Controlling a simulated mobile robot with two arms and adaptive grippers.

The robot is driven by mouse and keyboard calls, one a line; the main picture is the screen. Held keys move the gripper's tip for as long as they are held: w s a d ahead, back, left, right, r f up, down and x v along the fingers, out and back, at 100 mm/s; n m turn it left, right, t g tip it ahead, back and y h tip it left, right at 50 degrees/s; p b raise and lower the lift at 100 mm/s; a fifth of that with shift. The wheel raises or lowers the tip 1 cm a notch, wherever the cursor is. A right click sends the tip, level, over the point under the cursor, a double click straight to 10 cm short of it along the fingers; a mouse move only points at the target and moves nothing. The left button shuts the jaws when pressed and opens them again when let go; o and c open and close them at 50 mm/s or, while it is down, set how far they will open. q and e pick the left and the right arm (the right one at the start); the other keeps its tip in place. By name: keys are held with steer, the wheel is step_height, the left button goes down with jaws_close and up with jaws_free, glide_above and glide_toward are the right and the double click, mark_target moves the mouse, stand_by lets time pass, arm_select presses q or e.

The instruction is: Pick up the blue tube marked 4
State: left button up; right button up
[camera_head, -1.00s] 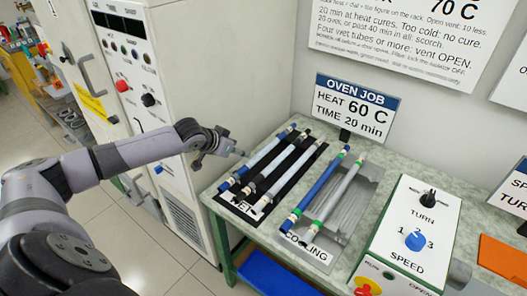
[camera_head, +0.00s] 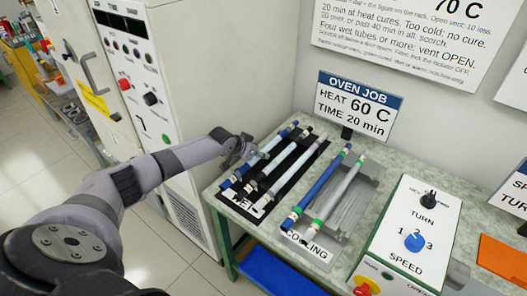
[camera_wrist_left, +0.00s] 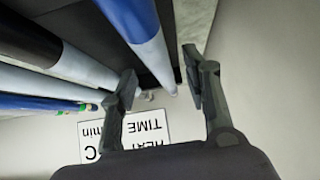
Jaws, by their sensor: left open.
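In the head view, a pale tube with blue ends (camera_head: 272,143) lies at the left of the WET rack. A long blue tube (camera_head: 317,188) with green bands lies in the COOLING tray; it also shows in the wrist view (camera_wrist_left: 40,103). I cannot read a number on any tube. My left gripper (camera_head: 243,163) is over the left side of the WET rack, partly hiding the leftmost tube. In the left wrist view the gripper (camera_wrist_left: 158,88) is open, and a blue and white tube (camera_wrist_left: 140,20) runs between its fingers without visible grip. My right gripper is not in view.
The WET rack (camera_head: 238,204) holds several tubes. The COOLING tray (camera_head: 349,218) also holds a grey tube (camera_head: 338,187). The oven cabinet (camera_head: 200,70) stands close on the left. An OVEN JOB sign (camera_head: 356,107) stands behind; a speed control box (camera_head: 412,230) is at right.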

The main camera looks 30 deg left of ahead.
arm_select(q)
steer(key=shift+w+f, duration=0.5)
steer(key=shift+s, duration=0.1)
steer(key=shift+c, duration=0.6)
jaws_close()
